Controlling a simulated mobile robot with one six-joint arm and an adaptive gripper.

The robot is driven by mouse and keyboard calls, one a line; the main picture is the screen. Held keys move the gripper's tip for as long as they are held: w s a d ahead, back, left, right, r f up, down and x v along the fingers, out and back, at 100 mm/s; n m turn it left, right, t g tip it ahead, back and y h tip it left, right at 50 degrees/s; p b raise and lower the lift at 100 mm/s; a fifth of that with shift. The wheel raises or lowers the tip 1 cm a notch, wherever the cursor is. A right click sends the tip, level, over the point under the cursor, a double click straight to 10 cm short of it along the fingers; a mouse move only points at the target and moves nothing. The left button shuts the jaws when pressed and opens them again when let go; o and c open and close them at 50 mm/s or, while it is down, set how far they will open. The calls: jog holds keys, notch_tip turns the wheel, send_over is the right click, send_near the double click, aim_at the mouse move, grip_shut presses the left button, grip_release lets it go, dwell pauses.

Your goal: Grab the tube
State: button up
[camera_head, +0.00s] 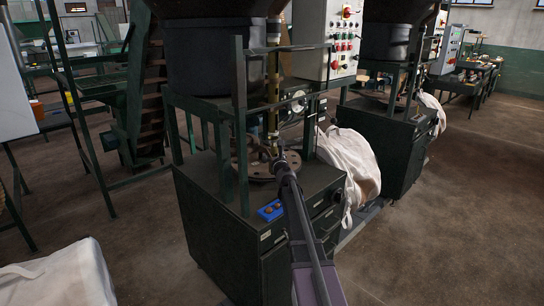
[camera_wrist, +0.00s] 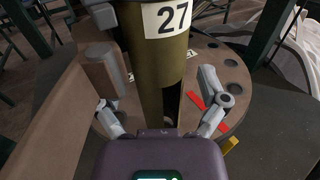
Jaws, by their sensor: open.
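The tube (camera_wrist: 158,75) is an upright olive-brass cylinder with a white "27" label, in the middle of the wrist view. Its lower part has a dark slot on the right side. In the head view the tube (camera_head: 272,85) hangs below the dark hopper, inside the green frame. My gripper (camera_wrist: 160,92) is open, with one finger to each side of the tube in the picture. I see no finger closed on it. In the head view my gripper (camera_head: 279,151) is small and close to the tube's lower end.
A round plate with holes (camera_wrist: 225,62) lies below the tube, with red and yellow pieces on it or near it. Green frame posts (camera_head: 240,120) stand close around. A blue tray (camera_head: 270,210) sits on the cabinet. A white bag (camera_head: 350,165) hangs at the right.

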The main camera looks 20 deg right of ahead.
dwell(0.4)
grip_shut()
jog(key=shift+r, duration=0.2)
jog(key=shift+r+p, duration=0.2)
jog(key=shift+p, duration=0.15)
jog(key=s+d, duration=0.3)
jog(key=s, duration=0.5)
jog(key=s+d, duration=0.3)
jog(key=s, duration=0.6)
jog(key=shift+d, duration=0.1)
